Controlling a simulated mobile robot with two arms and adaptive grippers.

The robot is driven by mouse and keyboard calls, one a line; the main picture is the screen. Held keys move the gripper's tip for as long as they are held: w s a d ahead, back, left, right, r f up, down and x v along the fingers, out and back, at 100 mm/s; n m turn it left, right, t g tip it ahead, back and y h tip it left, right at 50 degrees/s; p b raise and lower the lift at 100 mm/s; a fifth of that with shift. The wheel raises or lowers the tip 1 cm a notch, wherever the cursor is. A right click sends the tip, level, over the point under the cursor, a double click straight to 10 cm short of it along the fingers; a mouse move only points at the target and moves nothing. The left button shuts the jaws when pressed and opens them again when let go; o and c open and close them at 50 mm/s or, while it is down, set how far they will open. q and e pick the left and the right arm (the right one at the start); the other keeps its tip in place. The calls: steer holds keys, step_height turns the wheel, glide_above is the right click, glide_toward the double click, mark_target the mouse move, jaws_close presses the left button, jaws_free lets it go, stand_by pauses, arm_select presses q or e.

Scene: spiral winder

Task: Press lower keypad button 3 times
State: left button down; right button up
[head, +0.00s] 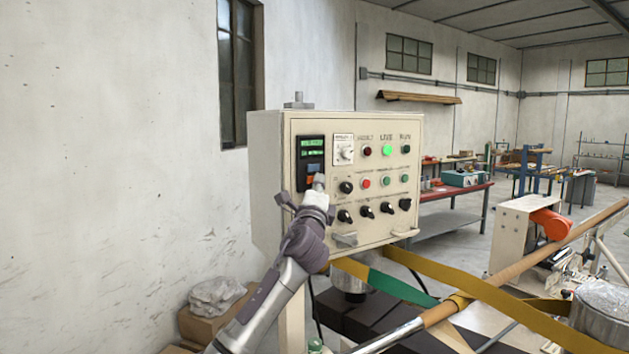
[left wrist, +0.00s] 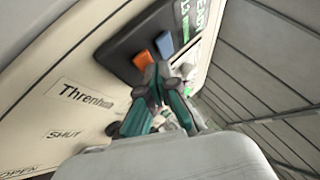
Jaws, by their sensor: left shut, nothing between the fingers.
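The control box (head: 270,185) carries a dark keypad unit (head: 300,150) with a green-lit display (head: 312,143) at its top. A blue button (head: 313,169) sits below the display; it also shows in the left wrist view (left wrist: 164,44). My right gripper is not in view.
Knobs and lamps fill the panel to the right, including a lit green lamp (head: 387,151) and a black selector knob (head: 345,216) near my left wrist. A yellow-green belt (head: 400,288) and a long pole (head: 540,250) cross below right. A wall stands at left.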

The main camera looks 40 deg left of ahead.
arm_select(q)
steer(key=shift+s+d, duration=0.3)
steer(key=shift+d, duration=0.15)
steer(key=d, duration=0.1)
steer(key=s+d, duration=0.1)
steer(key=d, duration=0.2)
steer(key=shift+s+d+p, duration=0.3)
steer(key=shift+s+d, duration=0.1)
steer(key=shift+a, duration=0.1)
stand_by(1.7)
